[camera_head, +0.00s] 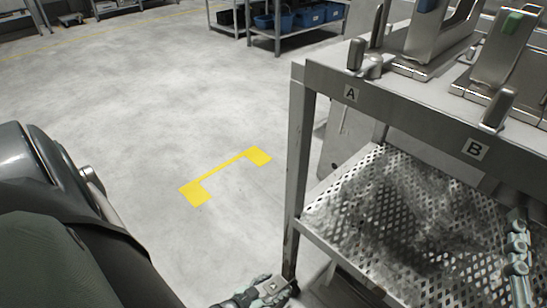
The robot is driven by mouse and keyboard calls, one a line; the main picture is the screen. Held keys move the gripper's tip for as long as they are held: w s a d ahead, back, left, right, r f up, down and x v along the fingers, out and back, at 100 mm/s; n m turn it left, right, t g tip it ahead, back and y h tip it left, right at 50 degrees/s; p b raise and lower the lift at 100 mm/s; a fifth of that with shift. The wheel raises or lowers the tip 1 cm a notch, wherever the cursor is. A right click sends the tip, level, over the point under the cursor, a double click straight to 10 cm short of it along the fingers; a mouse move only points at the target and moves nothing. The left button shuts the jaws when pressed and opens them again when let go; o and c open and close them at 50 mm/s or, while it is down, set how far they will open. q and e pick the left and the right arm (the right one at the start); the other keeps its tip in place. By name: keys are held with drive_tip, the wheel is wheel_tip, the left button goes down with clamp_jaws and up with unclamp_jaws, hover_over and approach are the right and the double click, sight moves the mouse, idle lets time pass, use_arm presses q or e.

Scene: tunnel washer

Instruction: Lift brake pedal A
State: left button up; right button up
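The label A (351,93) is on the front rail of a metal stand at the upper right. Just behind it stands a small upright metal pedal piece (357,54), which I take for brake pedal A. It appears upright and nothing touches it. My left gripper (270,290) is at the bottom edge, low beside the stand's front leg and well below the pedal. It is partly cut off, and its finger opening is unclear. What looks like my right gripper (518,255) is at the right edge over the perforated shelf, its fingers not clear.
A similar metal piece (498,108) stands by label B (474,148). A perforated shelf (385,195) lies under the top rail. The stand's leg (297,160) rises between open floor and shelf. Yellow floor marking (225,175) lies left; blue bins (309,15) stand far back.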

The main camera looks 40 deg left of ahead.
use_arm(q)
drive_tip(key=shift+s, duration=0.2)
drive_tip(key=shift+s+r, duration=0.1)
drive_tip(key=shift+s, duration=0.1)
drive_tip(key=v, duration=1.1)
drive_tip(key=shift+r, duration=0.2)
drive_tip(key=shift+s, duration=0.1)
